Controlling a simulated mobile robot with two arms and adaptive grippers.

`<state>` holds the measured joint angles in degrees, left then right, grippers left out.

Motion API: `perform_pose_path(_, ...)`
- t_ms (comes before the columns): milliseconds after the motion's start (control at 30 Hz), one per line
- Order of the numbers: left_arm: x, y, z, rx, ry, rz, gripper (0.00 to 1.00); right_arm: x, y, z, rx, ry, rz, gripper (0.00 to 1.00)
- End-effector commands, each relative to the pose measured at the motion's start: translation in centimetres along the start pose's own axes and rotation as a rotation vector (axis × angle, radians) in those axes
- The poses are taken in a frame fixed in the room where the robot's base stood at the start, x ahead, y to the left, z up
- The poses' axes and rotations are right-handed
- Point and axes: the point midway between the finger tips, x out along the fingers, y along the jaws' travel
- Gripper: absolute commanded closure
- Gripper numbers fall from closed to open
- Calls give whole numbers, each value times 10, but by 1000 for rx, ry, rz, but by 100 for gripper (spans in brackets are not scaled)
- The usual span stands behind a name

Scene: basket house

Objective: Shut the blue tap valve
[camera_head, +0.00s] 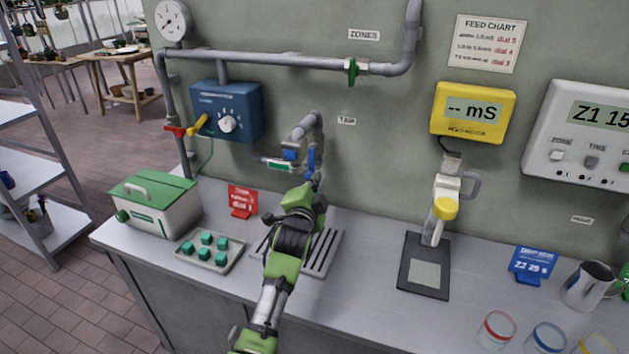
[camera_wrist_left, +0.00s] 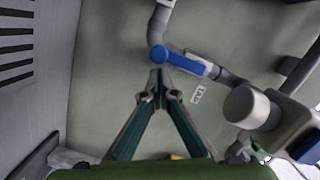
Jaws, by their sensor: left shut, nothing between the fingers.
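In the left wrist view the blue lever (camera_wrist_left: 186,65) lies along the pipe, with a round blue end. My left gripper (camera_head: 316,184) is just below the lever in the head view and hides part of the area there. In the left wrist view the fingertips (camera_wrist_left: 159,80) are together, with nothing between them, close to the lever's round end. I cannot tell whether they touch it. My right gripper is out of view.
A slotted drain tray (camera_head: 327,250) lies under my left arm. A red card (camera_head: 241,201), a tray of green cubes (camera_head: 210,251) and a green-lidded box (camera_head: 155,205) stand left. A black scale pad (camera_head: 425,265) is at right. A yellow meter (camera_head: 473,112) hangs above.

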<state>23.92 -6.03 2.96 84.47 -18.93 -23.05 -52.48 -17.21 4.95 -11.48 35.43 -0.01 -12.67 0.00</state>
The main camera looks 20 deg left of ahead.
Motion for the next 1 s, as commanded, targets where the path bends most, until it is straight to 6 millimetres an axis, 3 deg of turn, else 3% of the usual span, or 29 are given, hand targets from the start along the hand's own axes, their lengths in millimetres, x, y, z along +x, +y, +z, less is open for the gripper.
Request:
perform_pose_path(267,0,0,3,38,-1,-7,100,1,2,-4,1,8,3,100)
perform_pose_path(667,1,0,7,91,-2,-16,100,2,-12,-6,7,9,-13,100)
perform_pose_path(1000,3,-1,18,250,-3,-43,100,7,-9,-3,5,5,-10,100)
